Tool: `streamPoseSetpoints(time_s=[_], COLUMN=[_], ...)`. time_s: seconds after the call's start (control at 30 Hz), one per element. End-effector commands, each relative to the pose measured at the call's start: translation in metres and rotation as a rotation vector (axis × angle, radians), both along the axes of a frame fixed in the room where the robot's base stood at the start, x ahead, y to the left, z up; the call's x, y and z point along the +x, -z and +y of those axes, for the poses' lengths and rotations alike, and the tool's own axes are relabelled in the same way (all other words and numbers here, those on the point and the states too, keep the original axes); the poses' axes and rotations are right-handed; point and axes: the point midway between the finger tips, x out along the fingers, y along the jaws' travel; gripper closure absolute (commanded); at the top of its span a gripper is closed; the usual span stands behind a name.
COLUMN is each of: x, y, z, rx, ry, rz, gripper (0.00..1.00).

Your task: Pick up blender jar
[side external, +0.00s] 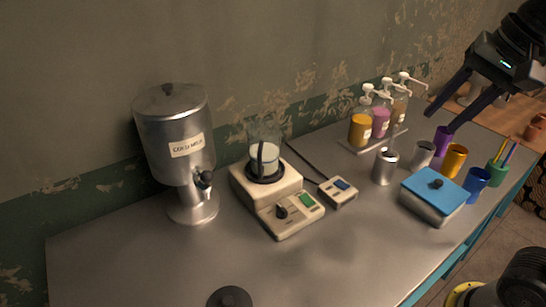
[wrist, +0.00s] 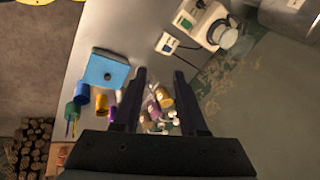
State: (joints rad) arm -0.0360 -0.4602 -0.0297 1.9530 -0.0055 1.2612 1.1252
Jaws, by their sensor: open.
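The blender jar (side external: 265,134) is clear, with white contents and a dark handle. It stands upright on the cream blender base (side external: 268,188) near the middle of the counter in the side view. In the wrist view the jar (wrist: 228,38) shows at the upper right on its base (wrist: 205,22). My gripper (side external: 448,112) is open and empty, high at the upper right of the side view and well apart from the jar. Its two fingers (wrist: 160,72) reach up from the bottom of the wrist view.
A metal cold milk dispenser (side external: 175,135) stands left of the blender. Pump bottles (side external: 380,118) stand at the back right. A blue-lidded box (side external: 433,195), a metal canister (side external: 385,166) and coloured cups (side external: 454,160) stand at the right. A round black lid (side external: 230,297) lies at the front.

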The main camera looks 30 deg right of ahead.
Motion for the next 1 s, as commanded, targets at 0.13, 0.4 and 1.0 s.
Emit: streamPoseSetpoints(time_s=[0.13,0.4,1.0], x=[0.055,0.152,0.298], y=[-0.034,-0.050,0.078], z=[0.011,0.041,0.128], rx=[0.105,0.217,0.159], ry=[0.234,0.564,0.705], rz=[0.056,0.156,0.352], gripper=[0.58,0.58,0.58])
